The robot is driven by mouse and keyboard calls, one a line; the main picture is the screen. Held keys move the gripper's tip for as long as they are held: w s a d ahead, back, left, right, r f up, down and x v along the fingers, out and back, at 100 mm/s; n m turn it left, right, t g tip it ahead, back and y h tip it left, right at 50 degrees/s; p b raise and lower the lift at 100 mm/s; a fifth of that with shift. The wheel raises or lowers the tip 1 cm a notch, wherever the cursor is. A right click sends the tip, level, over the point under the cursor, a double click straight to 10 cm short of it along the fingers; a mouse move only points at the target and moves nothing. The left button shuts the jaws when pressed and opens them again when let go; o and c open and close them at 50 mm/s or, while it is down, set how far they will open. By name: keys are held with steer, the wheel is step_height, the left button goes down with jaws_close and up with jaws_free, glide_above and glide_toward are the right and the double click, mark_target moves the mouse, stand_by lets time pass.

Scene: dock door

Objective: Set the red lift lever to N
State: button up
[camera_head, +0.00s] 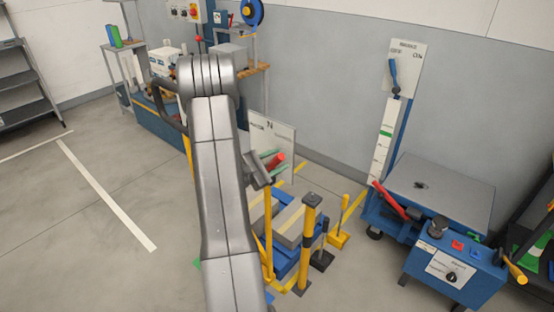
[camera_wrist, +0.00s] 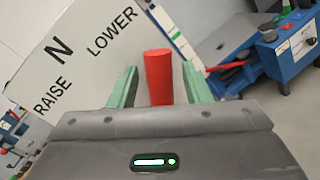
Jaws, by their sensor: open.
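The red lift lever (camera_wrist: 158,72) shows in the wrist view as a thick red cylinder between my gripper's two green fingers. A gap shows on each side of it. My gripper (camera_wrist: 161,84) is open. In the head view the red lever (camera_head: 277,160) shows between the green fingers of my gripper (camera_head: 271,163). A white sign board (camera_wrist: 80,60) reads RAISE, N and LOWER; it stands behind the lever in the head view (camera_head: 284,138). I cannot tell which mark the lever lines up with. Its lower end is hidden by my gripper.
Yellow posts (camera_head: 309,225) and a blue pallet jack or lift frame (camera_head: 286,255) stand below my gripper. A blue cart (camera_head: 455,262) with another red handle (camera_head: 389,200) stands at the right. A blue bench (camera_head: 165,125) is at the back left. The floor at the left is clear.

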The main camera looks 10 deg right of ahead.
steer(key=shift+w+d, duration=0.1)
steer(key=shift+d, duration=0.05)
jaws_close()
steer(key=shift+w, duration=0.1)
steer(key=w+a+n, duration=0.1)
steer(key=n, duration=0.1)
steer(key=w+a+r+n+b, duration=0.1)
steer(key=n, duration=0.1)
steer(key=shift+w+r+t+h, duration=0.2)
steer(key=shift+t+h, duration=0.1)
steer(key=shift+h, duration=0.1)
steer(key=shift+w+a+r+n+t+b, duration=0.2)
steer(key=shift+w+a+n, duration=0.3)
steer(key=shift+n, duration=0.3)
steer(key=shift+w+a+r+n+t+b, duration=0.1)
steer(key=shift+w+a+n+t+b, duration=0.2)
steer(key=shift+w+n, duration=0.4)
steer(key=shift+s, duration=0.15)
